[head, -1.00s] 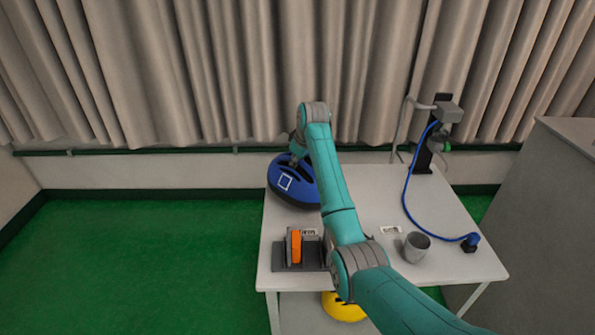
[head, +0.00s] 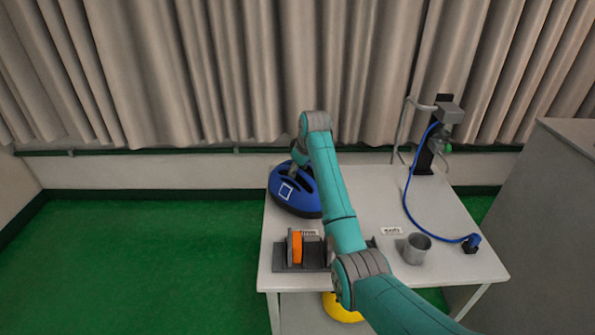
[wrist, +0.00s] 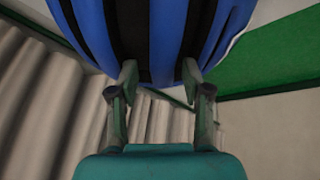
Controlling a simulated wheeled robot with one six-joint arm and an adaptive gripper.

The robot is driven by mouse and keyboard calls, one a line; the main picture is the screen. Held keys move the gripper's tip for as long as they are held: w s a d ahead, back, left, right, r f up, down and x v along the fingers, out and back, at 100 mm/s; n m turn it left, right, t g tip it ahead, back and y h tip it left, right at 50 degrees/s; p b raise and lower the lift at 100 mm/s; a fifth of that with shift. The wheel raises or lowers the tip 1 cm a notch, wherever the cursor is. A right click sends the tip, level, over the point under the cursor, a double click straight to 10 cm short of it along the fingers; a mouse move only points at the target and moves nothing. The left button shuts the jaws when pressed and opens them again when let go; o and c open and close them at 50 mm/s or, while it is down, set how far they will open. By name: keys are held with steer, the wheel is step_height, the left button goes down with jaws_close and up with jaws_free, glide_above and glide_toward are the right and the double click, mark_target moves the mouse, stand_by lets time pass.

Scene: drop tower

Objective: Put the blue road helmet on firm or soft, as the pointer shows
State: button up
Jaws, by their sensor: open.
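The blue helmet (head: 283,200), with a white square outline on its side, is at the back left of the table, partly hidden by my arm. In the wrist view its blue shell with black bands (wrist: 95,25) fills the top. My gripper (wrist: 160,80) is open, its two fingers spread at the helmet's edge; I cannot tell whether they touch it. An orange upright piece (head: 296,248), perhaps the pointer, stands on a dark grey block (head: 280,256) at the front left. A small label (head: 310,233) beside it is partly hidden. Another label (head: 391,231) lies right of my arm, too small to read.
A grey cup (head: 417,248) stands on the table (head: 450,262) at the right. A blue cable (head: 406,190) runs from a black stand (head: 425,155) to a blue plug (head: 471,243). A yellow object (head: 340,308) shows below the tabletop. A grey cabinet stands far right.

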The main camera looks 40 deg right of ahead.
steer(key=v, duration=1)
steer(key=shift+r, duration=0.35)
steer(key=shift+s, duration=0.1)
